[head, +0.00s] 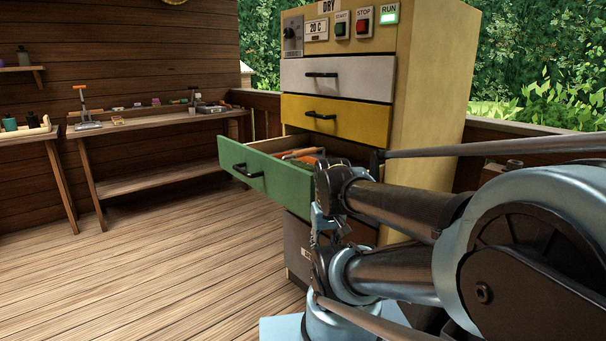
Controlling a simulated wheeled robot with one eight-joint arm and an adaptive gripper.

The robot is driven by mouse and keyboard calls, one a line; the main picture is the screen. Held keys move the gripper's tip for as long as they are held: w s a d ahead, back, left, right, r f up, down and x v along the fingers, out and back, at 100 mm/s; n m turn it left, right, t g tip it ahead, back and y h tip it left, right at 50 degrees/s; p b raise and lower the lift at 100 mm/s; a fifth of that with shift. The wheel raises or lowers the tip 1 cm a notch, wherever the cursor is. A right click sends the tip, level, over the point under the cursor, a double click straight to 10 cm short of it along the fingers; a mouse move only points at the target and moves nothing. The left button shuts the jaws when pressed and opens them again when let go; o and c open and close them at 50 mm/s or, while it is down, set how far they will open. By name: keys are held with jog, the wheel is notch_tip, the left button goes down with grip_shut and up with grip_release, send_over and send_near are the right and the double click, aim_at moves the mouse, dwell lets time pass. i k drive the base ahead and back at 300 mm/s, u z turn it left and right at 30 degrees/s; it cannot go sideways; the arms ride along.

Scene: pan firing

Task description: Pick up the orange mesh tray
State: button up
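An orange mesh tray (304,155) appears to lie inside the pulled-out green drawer (267,183) of the yellow cabinet. Only a part of it shows above the drawer's front; my arm hides its right side. My arm comes in from the right and its folded links stand in front of the drawer. My gripper (322,216) seems to be the small metal part at the arm's left end, beside the drawer's right end. It is too small and covered to tell whether its fingers are open or shut.
The yellow cabinet (428,85) has a white drawer (350,79) and a yellow drawer (345,117), both closed, above the green one. A wooden workbench (150,124) with small tools stands along the back wall. The plank floor on the left is clear.

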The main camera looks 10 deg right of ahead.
aim_at(296, 160)
jog(key=k, duration=0.5)
jog(key=u, duration=0.95)
jog(key=k, duration=0.85)
jog(key=z, duration=1.15)
jog(key=i, duration=1)
jog(key=u, duration=0.05)
